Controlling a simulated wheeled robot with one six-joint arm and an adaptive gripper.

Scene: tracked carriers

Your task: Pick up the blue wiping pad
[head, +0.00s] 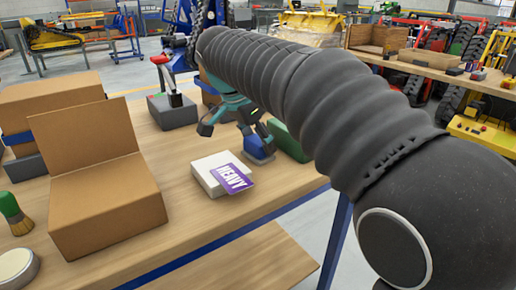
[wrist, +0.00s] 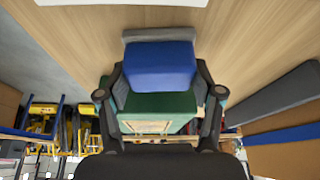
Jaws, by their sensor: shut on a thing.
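The blue wiping pad (head: 258,148) has a grey face along one edge and stands near the table's right edge. In the wrist view the pad (wrist: 160,66) is between the two fingers of my gripper (wrist: 160,84), which is shut on it. In the head view my gripper (head: 236,131) reaches over the table from behind my dark arm. My arm hides part of it, so the finger contact is unclear there. I cannot tell whether the pad is touching the table.
A green block (head: 287,141) stands just right of the pad. A white box (head: 208,181) with a purple HEAVY card (head: 232,178) lies in front. An open cardboard box (head: 105,210), a green-handled brush (head: 14,213) and a grey block with a red-topped lever (head: 173,110) are further left.

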